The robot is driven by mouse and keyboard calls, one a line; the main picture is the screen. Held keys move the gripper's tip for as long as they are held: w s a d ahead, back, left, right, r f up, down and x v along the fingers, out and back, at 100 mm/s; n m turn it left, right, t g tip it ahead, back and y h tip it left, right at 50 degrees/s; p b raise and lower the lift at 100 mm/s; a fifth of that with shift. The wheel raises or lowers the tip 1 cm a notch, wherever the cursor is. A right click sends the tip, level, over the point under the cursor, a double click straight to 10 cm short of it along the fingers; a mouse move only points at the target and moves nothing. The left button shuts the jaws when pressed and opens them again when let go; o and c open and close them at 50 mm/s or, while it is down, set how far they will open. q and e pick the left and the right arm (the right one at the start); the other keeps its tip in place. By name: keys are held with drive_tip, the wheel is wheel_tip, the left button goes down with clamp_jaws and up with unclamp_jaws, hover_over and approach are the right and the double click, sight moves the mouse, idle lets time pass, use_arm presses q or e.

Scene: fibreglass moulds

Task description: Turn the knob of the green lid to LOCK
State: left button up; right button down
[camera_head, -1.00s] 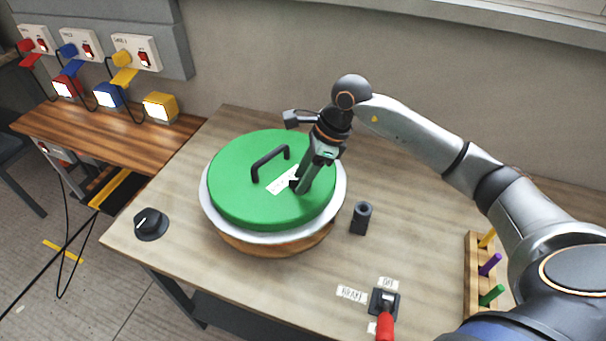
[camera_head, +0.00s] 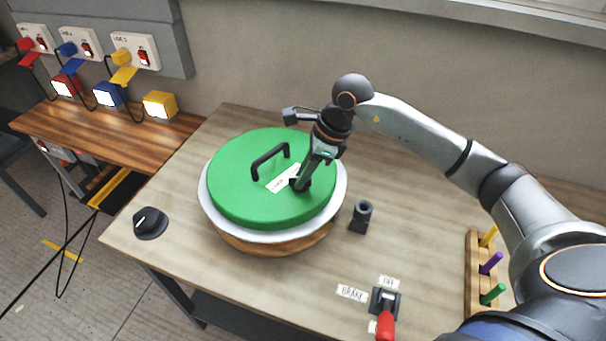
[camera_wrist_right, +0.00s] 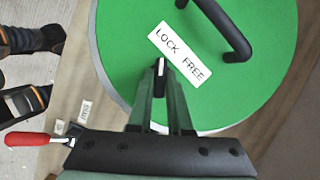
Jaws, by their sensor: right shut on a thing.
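The green lid (camera_head: 235,180) lies on a round pot with a white rim and has a black arched handle (camera_head: 268,160). A white label (camera_wrist_right: 181,54) on it reads LOCK and FREE. My right gripper (camera_head: 299,186) points down at the lid's right part, beside the label. In the right wrist view its fingers (camera_wrist_right: 161,92) are shut on the small dark knob (camera_wrist_right: 161,68), which shows a white mark. The fingers hide much of the knob. The mark points up the picture toward the label; I cannot tell its exact setting. My left gripper is not in view.
A black dial (camera_head: 151,223) sits at the table's left edge. A dark upright holder (camera_head: 361,217) stands right of the pot. A red-handled brake lever (camera_head: 385,315) is at the front, and a wooden rack with coloured pegs (camera_head: 474,270) at the right.

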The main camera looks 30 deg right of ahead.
idle(0.3)
drive_tip(key=c, duration=0.8)
unclamp_jaws()
drive_tip(key=shift+c, duration=0.2)
drive_tip(key=b+v, duration=0.1)
drive_tip(key=v, duration=1.1)
drive_tip(key=shift+r, duration=0.25)
drive_tip(key=shift+s+d, duration=0.1)
drive_tip(key=shift+s, duration=0.05)
